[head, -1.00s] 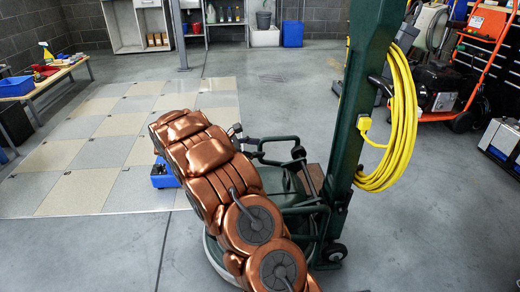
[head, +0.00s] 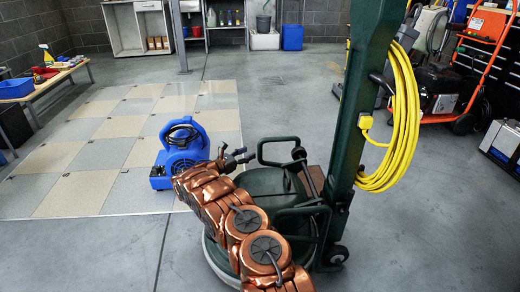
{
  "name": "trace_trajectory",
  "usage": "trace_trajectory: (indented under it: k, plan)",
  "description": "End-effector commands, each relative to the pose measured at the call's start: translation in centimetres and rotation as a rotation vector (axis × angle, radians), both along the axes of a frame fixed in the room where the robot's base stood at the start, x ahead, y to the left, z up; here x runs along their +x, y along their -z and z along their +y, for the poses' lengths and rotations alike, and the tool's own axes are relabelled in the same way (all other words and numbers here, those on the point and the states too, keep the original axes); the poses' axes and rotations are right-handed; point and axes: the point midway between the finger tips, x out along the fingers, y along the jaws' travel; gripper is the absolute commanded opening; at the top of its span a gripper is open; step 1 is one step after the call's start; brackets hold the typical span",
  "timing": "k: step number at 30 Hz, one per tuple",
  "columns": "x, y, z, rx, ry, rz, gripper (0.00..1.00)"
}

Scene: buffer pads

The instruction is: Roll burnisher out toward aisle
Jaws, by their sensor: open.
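The burnisher is a dark green floor machine. Its low round deck (head: 265,181) sits on the grey concrete in the lower middle of the head view. Its thick green upright (head: 362,90) rises past the top edge, so its top is out of view. A coiled yellow cord (head: 403,125) hangs on the upright, and a small dark wheel (head: 336,255) shows at its foot. Green bar loops stand over the deck. My gripper (head: 247,155) is open and empty, at the deck's far left edge near the far loop. My copper arm covers the deck's near left side.
A blue blower (head: 183,152) stands on the checkered tile patch (head: 95,155), left of my gripper. A bench (head: 50,80) is at far left. An orange-framed machine (head: 440,90) and a metal case (head: 500,143) are at right. Bare concrete lies behind the burnisher and at lower right.

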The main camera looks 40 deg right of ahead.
Motion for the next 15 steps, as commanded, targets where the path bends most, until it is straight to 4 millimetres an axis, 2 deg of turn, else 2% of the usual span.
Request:
trace_trajectory:
  k: [5, 15]
  plan:
    - [-0.1, 0.2, -1.7, -0.002, 0.0, -0.002, 0.5]
    - [-0.4, 0.3, -6.4, -0.001, 0.001, -0.001, 0.5]
